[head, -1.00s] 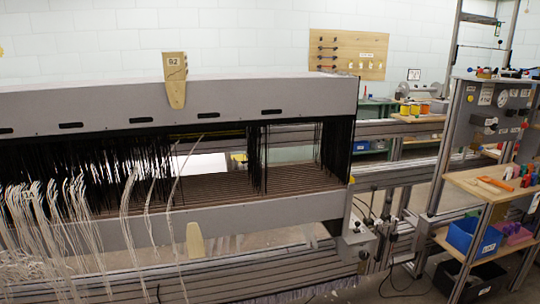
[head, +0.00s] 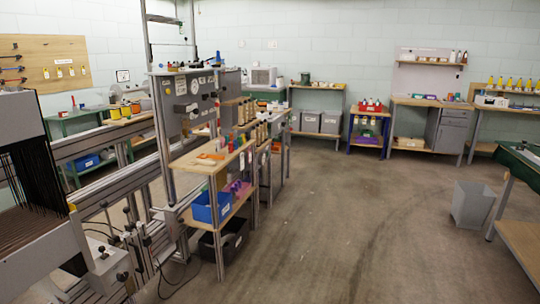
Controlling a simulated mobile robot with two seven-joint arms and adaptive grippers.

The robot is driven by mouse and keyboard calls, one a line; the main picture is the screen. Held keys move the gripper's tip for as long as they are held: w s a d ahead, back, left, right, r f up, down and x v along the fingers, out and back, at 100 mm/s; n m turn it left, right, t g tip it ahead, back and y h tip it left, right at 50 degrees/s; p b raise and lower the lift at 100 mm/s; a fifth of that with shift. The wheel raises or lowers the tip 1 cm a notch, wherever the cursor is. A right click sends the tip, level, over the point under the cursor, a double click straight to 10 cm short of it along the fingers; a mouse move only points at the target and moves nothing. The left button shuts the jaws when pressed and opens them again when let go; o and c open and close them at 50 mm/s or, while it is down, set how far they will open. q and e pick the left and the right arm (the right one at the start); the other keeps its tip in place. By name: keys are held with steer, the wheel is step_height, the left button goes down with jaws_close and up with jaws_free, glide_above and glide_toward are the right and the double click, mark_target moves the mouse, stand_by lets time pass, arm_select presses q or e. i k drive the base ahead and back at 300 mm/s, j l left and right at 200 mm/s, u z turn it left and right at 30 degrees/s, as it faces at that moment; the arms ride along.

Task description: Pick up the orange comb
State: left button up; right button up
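A small orange object (head: 211,156), which looks like the orange comb, lies on the wooden top shelf (head: 192,167) of the rack left of centre. It is too small to make out any teeth. A paler thing lies close beside it. Neither of my grippers is in view, and nothing is seen touching the orange object.
A grey instrument panel (head: 184,100) stands behind the shelf. A blue bin (head: 210,207) and a black bin (head: 222,240) sit below it. The loom (head: 22,190) is at the left. Open floor (head: 340,230) lies right of the rack, with a grey waste bin (head: 472,205) beyond.

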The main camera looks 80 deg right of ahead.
mark_target(204, 156)
steer(key=z, duration=2.25)
